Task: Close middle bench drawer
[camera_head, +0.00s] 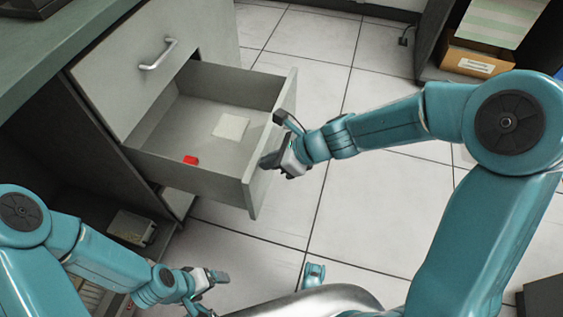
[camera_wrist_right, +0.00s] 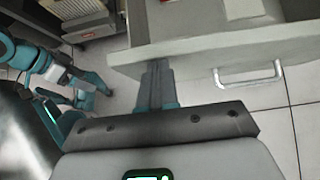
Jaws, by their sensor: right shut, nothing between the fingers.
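The middle bench drawer (camera_head: 256,190) is pulled out from the grey bench, below a shut upper drawer. It also shows in the wrist view (camera_wrist_right: 210,45), with its bar handle (camera_wrist_right: 250,76) to the right of my fingers. My right gripper (camera_head: 268,160) is shut and empty, its fingertips at the outer side of the drawer front. In the wrist view the closed fingers (camera_wrist_right: 156,70) reach the drawer front to the left of the handle; I cannot tell whether they touch. My left gripper (camera_head: 219,277) hangs low at the bottom left, apart from the drawer; its jaw opening is unclear.
A red object (camera_head: 190,160) and a pale card (camera_head: 231,127) lie inside the drawer. The upper drawer has a metal handle (camera_head: 158,54). A cardboard box (camera_head: 476,62) sits on a shelf at upper right. The tiled floor (camera_head: 330,75) behind the drawer is clear.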

